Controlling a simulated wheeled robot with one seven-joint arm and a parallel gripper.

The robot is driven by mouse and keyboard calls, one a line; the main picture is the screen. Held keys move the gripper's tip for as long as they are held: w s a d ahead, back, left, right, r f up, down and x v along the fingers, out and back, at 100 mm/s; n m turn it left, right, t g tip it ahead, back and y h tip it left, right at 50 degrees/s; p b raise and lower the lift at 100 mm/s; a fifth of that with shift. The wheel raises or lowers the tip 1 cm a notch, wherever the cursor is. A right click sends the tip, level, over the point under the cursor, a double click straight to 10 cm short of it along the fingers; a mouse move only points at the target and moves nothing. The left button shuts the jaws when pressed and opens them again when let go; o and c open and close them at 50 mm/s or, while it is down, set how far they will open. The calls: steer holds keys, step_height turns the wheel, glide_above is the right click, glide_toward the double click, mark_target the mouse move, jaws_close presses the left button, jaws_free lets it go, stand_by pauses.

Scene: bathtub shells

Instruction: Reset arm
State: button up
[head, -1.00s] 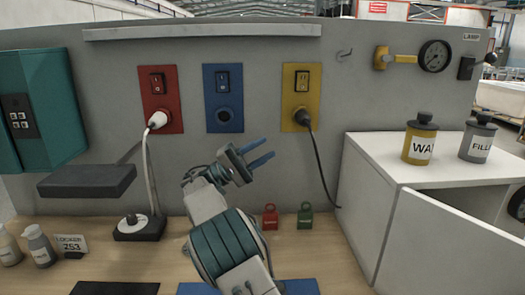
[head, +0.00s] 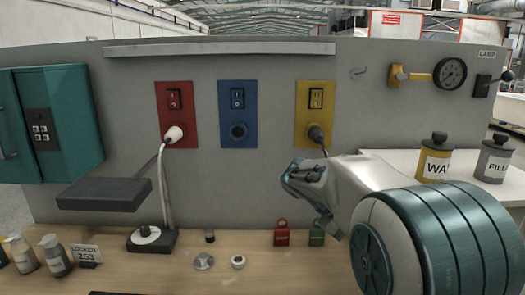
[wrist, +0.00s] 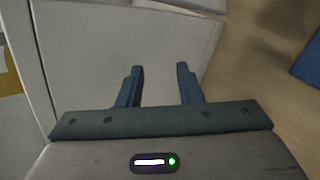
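My gripper (wrist: 160,86) shows in the wrist view with its two blue fingers apart and nothing between them. It points down past a white panel towards the wooden surface. In the head view my arm fills the lower right, in front of the white cabinet (head: 395,157). The gripper's fingers cannot be made out in the head view.
The wall holds a red panel (head: 168,99), blue panel (head: 237,98) and yellow panel (head: 313,92). Red and green padlocks (head: 281,237) (head: 317,238) stand on the bench (head: 190,280). Bottles (head: 434,162) stand on the cabinet. A teal locker (head: 75,115) hangs left.

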steer(key=s+a+f+m+t+y, duration=0.1)
steer(key=s+a+f+y, duration=0.1)
steer(key=s, duration=0.4)
steer(key=s+a+f+m+t+y+p, duration=0.1)
steer(key=s+a+f+y, duration=0.2)
steer(key=s, duration=0.3)
steer(key=s+a+f+m+t+y, duration=0.1)
steer(key=s+a+f+y, duration=0.1)
steer(key=s+y, duration=0.3)
steer(key=shift+s+a+f, duration=0.3)
steer(key=shift+s+a, duration=0.6)
steer(key=shift+s, duration=0.2)
